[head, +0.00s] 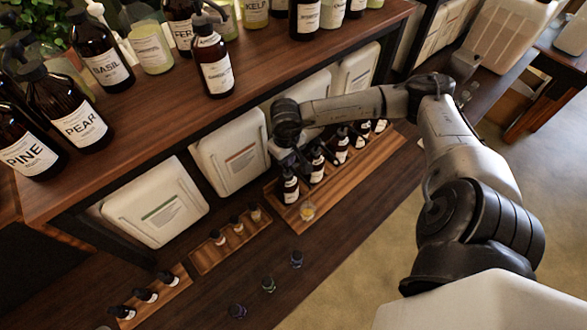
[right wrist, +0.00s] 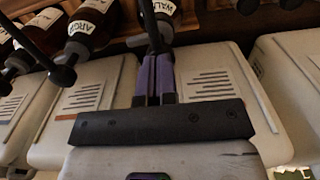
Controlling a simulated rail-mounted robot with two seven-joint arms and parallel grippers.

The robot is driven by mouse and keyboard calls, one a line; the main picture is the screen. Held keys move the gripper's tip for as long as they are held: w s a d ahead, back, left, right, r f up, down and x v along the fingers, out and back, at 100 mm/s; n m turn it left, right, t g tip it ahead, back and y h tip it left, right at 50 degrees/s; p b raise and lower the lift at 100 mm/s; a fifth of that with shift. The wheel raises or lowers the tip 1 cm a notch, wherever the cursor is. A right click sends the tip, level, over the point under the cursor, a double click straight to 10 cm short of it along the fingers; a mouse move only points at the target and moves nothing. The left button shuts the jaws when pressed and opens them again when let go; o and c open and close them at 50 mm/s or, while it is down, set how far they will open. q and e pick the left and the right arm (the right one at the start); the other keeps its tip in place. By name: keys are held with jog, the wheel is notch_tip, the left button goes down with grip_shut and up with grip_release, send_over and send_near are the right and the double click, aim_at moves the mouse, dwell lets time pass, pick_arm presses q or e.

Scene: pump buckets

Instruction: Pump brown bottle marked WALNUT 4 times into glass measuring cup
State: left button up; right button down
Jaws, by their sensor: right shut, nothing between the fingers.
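My right gripper (head: 287,155) is shut and empty above the row of brown pump bottles on the wooden tray. In the right wrist view its closed purple-sided fingers (right wrist: 155,78) are close to a dark pump part; whether they touch it is unclear. The labels on the tray bottles are too small to read in the head view. My left gripper is not in view.
A bottle labelled ARGAN or similar (right wrist: 92,20) is at upper left in the wrist view. White jugs (head: 228,157) stand behind the tray (head: 345,184), under a shelf (head: 165,107) with large bottles. Small bottles stand on wooden trays at left.

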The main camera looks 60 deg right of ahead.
jog(key=shift+f+b, duration=0.65)
jog(key=shift+f, duration=0.1)
jog(key=shift+r, duration=0.25)
jog(key=shift+r+p, duration=0.4)
jog(key=shift+r, duration=0.75)
jog(key=shift+r+p, duration=0.1)
jog(key=shift+p, duration=0.2)
